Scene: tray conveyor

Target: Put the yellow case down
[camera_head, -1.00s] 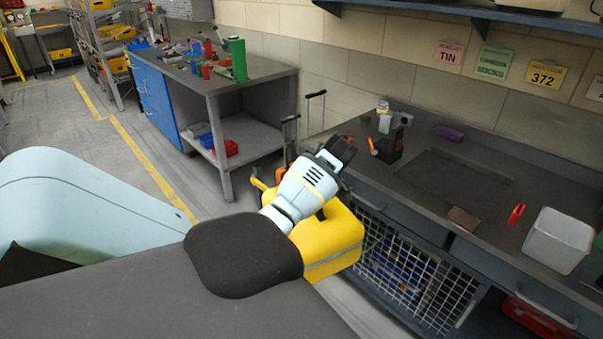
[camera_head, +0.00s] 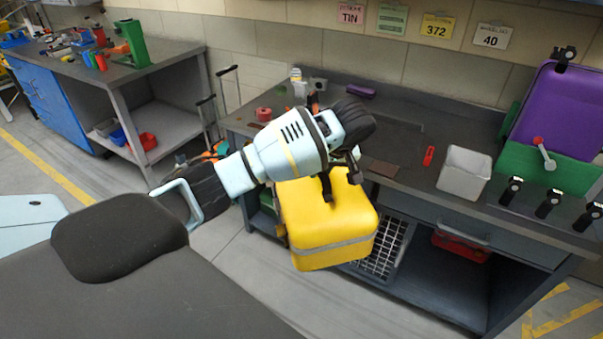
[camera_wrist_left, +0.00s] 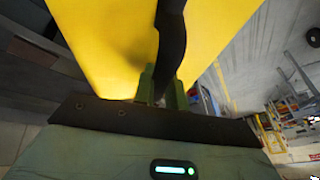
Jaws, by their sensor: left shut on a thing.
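The yellow case (camera_head: 325,225) hangs from my left gripper (camera_head: 340,185) in the head view, in front of the grey workbench (camera_head: 400,165). It has a grey band around its lower part and is slightly tilted. The left gripper is shut on the case's dark handle. In the left wrist view the handle (camera_wrist_left: 171,40) runs down between the fingers, and the yellow case (camera_wrist_left: 110,40) fills the upper middle. The case hides part of the bench front and shelf. My right gripper is not in view.
A second bench (camera_head: 130,70) stands at the left. The bench middle is mostly clear. Grey floor is open below.

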